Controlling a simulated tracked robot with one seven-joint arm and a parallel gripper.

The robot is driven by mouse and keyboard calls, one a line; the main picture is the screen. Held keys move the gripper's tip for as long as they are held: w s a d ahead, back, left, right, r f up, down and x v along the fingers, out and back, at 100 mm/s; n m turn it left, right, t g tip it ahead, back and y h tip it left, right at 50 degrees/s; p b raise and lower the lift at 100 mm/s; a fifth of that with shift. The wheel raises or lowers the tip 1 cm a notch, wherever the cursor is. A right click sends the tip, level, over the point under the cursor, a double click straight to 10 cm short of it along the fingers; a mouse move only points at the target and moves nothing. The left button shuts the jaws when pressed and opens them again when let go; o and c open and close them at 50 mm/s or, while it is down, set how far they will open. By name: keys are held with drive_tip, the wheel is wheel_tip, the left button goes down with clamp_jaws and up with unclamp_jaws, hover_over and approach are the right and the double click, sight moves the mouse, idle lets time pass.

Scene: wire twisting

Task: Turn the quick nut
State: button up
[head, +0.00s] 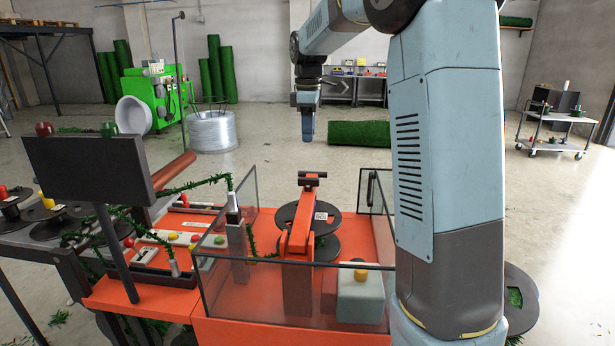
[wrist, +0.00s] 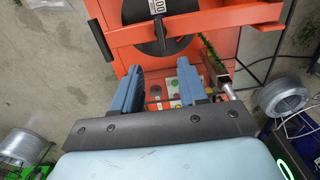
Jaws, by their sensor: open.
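A dark T-shaped piece, which looks like the quick nut (head: 312,175), sits at the top of the orange arm of the machine in the head view. Beside and behind that arm is a black spool (head: 335,222) with a white label. My gripper (head: 308,138) hangs pointing down in the head view, above and apart from the dark piece. In the wrist view my gripper (wrist: 157,78) shows two blue fingers spread apart with nothing between them. The black spool (wrist: 178,46) with its label lies beyond the fingertips there.
Glass guards (head: 290,292) surround the orange machine (head: 262,331). A dark panel (head: 88,166) on a post stands at the left. A wire coil (head: 212,131), a green machine (head: 158,97) and a green roll (head: 359,134) are behind. The floor between is clear.

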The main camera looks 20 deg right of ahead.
sight(308, 178)
wheel_tip(308, 178, down, 14)
drive_tip(key=shift+r, duration=0.15)
idle(0.4)
clamp_jaws()
idle(0.4)
drive_tip(key=shift+r, duration=0.1)
